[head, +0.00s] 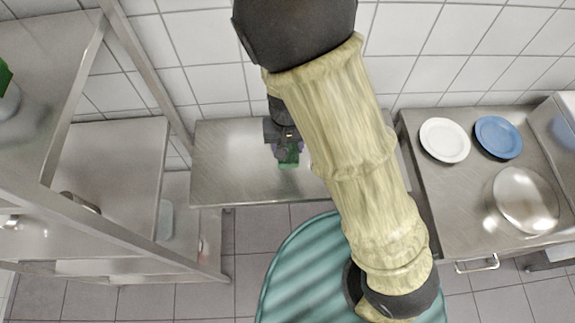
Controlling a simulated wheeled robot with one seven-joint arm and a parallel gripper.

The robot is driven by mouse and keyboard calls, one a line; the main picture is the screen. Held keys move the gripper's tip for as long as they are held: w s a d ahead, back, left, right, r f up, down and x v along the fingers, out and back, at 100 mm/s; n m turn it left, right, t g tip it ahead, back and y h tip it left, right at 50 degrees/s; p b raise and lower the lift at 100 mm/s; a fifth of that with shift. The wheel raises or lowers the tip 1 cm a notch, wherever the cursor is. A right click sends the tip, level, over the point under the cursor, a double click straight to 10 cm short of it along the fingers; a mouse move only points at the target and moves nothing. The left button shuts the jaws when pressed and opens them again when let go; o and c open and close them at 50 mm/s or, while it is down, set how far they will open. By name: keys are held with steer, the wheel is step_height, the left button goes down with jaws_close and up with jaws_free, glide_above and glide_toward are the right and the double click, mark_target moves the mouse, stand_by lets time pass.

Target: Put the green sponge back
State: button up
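A small green block that looks like the sponge (289,158) shows at the middle of the steel table (232,160). My gripper (285,143) is over the table, right at the far side of the green block, and overlaps it in the picture. The fingers are small and dark here, so I cannot tell whether they are open or shut on it, nor whether the block rests on the table. A bit of purple shows beside the fingers. My arm covers the right part of the table.
Steel shelving (110,150) stands at the left, with a green-topped item (5,85) at its edge. On the right counter (460,205) are a white plate (444,140), a blue plate (498,137) and a round metal dish (526,200). The table's left part is clear.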

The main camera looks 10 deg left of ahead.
mark_target(288, 158)
step_height(288, 158, down, 6)
steer(key=shift+b, duration=0.3)
step_height(288, 158, down, 4)
steer(key=shift+w, duration=0.15)
steer(key=shift+s+r, duration=0.1)
steer(key=shift+s, duration=0.1)
steer(key=shift+b, duration=0.3)
steer(key=o, duration=1.1)
steer(key=shift+w, duration=0.1)
steer(key=shift+r, duration=0.1)
